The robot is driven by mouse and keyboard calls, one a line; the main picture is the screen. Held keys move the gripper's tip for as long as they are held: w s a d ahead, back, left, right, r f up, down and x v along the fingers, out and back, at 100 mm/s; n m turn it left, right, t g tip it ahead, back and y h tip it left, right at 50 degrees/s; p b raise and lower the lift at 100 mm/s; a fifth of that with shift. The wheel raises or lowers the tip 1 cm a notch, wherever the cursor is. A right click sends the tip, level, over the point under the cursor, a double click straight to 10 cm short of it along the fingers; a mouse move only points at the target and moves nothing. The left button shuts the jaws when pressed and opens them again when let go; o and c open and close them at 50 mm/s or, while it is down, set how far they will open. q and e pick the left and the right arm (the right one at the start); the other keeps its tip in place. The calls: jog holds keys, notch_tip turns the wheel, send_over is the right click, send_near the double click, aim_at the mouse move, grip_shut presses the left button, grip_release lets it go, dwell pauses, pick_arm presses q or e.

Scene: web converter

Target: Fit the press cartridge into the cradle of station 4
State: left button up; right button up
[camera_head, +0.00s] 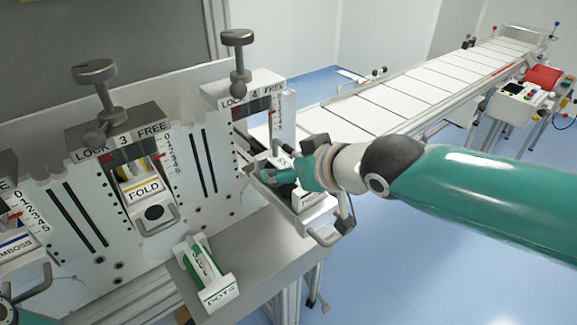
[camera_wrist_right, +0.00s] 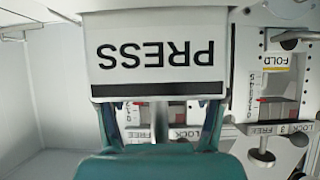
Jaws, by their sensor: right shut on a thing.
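The press cartridge is a white block whose PRESS label (camera_wrist_right: 155,55), with a dark stripe, reads upside down in the right wrist view. In the head view part of the cartridge (camera_head: 285,160) shows at station 4. My right gripper (camera_head: 285,174) is shut on it, with a finger on each side. The station 4 cradle, with its handle (camera_head: 325,238), juts out below the LOCK 4 FREE plate (camera_head: 252,92). The arm and gripper hide much of the cradle, so I cannot tell whether the cartridge touches it.
Station 3 (camera_head: 118,140) holds a yellow-striped FOLD cartridge (camera_head: 143,192). A green and white DOTS cartridge (camera_head: 218,292) lies on the grey shelf (camera_head: 250,255) below. An EMBOSS cartridge (camera_head: 18,245) shows at the left edge. A conveyor (camera_head: 400,100) runs behind my right arm.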

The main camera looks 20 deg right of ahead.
jog(key=shift+f, duration=0.1)
jog(key=o, duration=1.7)
jog(key=shift+o, duration=0.7)
jog(key=shift+f, duration=0.1)
jog(key=v, duration=1.2)
